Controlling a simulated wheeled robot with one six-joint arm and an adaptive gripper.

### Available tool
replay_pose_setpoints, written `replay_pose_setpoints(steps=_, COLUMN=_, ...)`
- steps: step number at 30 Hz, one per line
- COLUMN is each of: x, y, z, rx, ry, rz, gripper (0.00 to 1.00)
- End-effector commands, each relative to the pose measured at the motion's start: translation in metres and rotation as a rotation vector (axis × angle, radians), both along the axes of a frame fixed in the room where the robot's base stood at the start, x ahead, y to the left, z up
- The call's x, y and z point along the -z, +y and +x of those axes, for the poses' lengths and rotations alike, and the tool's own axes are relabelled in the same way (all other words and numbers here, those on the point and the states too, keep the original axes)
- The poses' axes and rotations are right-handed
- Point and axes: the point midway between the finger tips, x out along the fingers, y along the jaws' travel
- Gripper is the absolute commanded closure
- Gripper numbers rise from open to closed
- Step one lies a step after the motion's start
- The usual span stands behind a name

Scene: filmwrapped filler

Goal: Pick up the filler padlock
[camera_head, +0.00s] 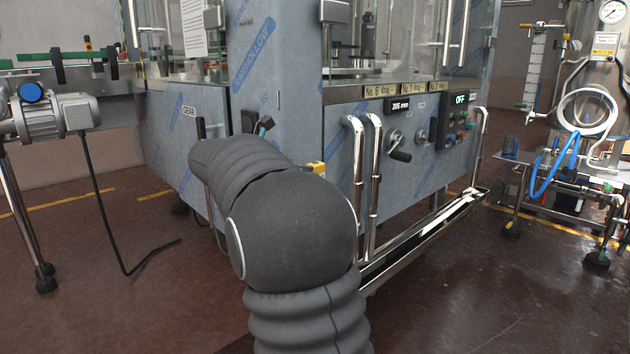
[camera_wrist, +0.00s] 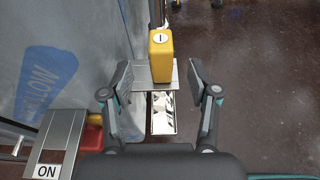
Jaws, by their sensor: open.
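A yellow block-shaped padlock (camera_wrist: 161,58) with a round white "I" label is in the upper middle of the wrist view, at a grey metal plate (camera_wrist: 140,76). In the head view a yellow piece that looks like the same padlock (camera_head: 316,168) shows just past my arm, partly hidden by it. My gripper (camera_wrist: 159,82) is open, with one finger to the left of the padlock and one to its right. Neither finger visibly touches it. In the head view my arm hides most of the gripper.
The film-wrapped filler cabinet (camera_head: 275,75) stands close at the left of the gripper. An "ON" plate (camera_wrist: 50,150) and a red-and-yellow piece (camera_wrist: 93,136) are at the lower left. Chrome rails (camera_head: 374,185) and a long metal tray (camera_head: 425,235) run along the cabinet.

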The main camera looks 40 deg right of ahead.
Motion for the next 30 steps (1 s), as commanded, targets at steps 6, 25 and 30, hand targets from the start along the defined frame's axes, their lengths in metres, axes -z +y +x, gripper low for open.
replay_pose_setpoints(steps=6, x=0.006, y=-0.018, z=0.001, rx=0.0, ry=-0.001, rz=0.001, gripper=0.4)
replay_pose_setpoints(steps=25, x=0.029, y=-0.067, z=0.004, rx=-0.001, ry=-0.001, rz=0.001, gripper=0.4)
replay_pose_setpoints(steps=30, x=0.029, y=-0.066, z=0.004, rx=-0.001, ry=-0.001, rz=0.001, gripper=0.47)
